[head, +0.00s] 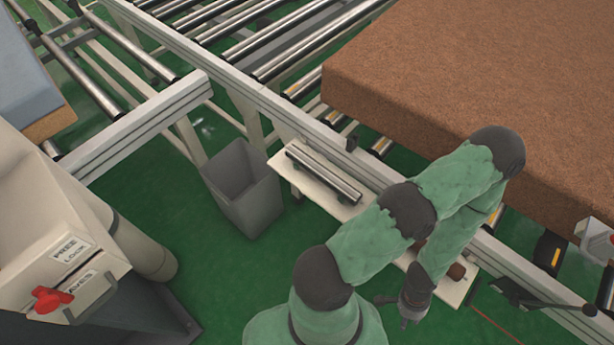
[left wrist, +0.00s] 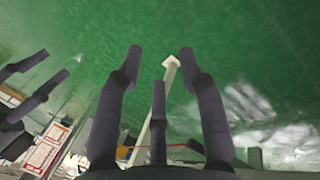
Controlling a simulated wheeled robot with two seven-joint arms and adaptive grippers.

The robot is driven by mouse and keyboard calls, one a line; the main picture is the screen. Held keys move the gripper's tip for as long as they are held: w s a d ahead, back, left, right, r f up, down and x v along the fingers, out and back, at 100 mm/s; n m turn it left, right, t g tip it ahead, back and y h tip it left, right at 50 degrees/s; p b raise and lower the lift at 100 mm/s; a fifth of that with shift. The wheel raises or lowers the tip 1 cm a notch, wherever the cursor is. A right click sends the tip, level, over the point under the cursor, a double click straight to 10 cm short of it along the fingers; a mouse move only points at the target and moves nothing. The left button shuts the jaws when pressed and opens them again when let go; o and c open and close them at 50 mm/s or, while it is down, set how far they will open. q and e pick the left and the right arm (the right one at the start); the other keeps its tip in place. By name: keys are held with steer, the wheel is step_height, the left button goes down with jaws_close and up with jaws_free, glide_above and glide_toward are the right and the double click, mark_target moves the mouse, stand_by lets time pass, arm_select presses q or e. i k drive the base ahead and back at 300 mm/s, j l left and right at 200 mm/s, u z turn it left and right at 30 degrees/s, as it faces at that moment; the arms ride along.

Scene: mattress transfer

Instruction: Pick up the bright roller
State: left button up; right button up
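The bright roller (head: 323,173) is a shiny metal cylinder with dark ends. It lies on a small white shelf (head: 292,178) beside the conveyor frame in the head view. My left gripper (head: 404,318) points down at the lower middle, to the right of and nearer than the roller, well apart from it. Dark fingers at the left edge there look like my right gripper (left wrist: 52,68), spread and empty. The right gripper is not visible in the head view.
A grey bin (head: 243,190) stands left of the shelf. A brown mattress block (head: 470,70) lies on the conveyor at right. A machine with a red knob (head: 50,299) stands at left.

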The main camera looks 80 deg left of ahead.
mark_target(340, 187)
steer(key=k+u, duration=0.1)
steer(key=u, duration=2)
steer(key=l+u, duration=0.1)
steer(key=u, duration=0.15)
steer(key=l+u, duration=0.1)
steer(key=u, duration=0.2)
